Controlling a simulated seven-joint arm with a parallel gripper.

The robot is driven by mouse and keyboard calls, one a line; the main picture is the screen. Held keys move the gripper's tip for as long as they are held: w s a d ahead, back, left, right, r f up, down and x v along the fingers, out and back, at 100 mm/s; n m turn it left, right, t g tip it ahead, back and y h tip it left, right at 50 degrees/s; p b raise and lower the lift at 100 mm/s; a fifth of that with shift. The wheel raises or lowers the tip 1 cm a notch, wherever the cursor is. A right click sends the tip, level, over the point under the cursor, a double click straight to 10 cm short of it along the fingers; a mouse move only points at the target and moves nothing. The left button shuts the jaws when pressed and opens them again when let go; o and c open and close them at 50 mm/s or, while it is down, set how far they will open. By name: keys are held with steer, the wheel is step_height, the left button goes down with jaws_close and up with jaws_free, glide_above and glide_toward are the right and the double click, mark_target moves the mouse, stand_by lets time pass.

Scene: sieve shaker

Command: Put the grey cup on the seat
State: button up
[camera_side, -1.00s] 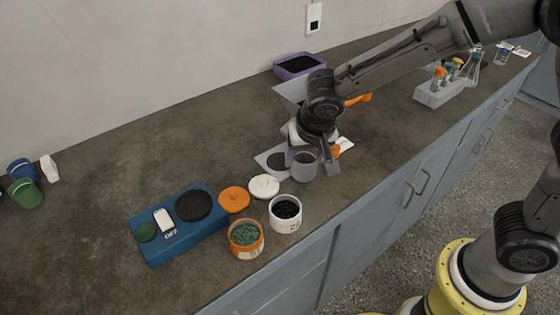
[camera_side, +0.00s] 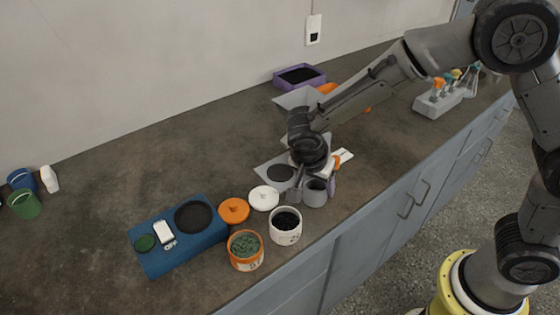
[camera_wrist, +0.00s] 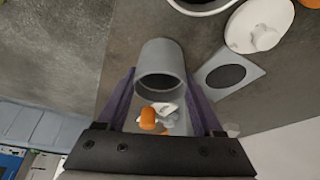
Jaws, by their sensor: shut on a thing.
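The grey cup (camera_side: 316,197) is between the purple fingers of my gripper (camera_side: 314,186) near the front of the counter. My gripper is shut on it. In the wrist view the cup (camera_wrist: 160,57) lies between the two fingers, its dark opening facing the camera. A grey plate with a dark round patch (camera_side: 267,165), possibly the seat, lies just left of the cup in the side view; the plate (camera_wrist: 242,68) is right of the cup in the wrist view. The cup is beside the patch, not over it. Whether its base touches the counter I cannot tell.
A white lid (camera_side: 264,198), an orange lid (camera_side: 234,210), a white pot of dark grains (camera_side: 285,230) and an orange-rimmed pot of green grains (camera_side: 245,252) stand left of the cup. A blue device marked OFF (camera_side: 178,250) has a black round pad.

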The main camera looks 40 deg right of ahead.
steer(key=w, duration=1.2)
steer(key=shift+w, duration=0.35)
steer(key=shift+w+f, duration=0.25)
steer(key=shift+w, duration=0.05)
steer(key=shift+s+f, duration=0.1)
steer(key=shift+f, duration=0.4)
steer(key=shift+f, duration=0.15)
steer(key=o, duration=1.5)
steer(key=shift+v, duration=6.2)
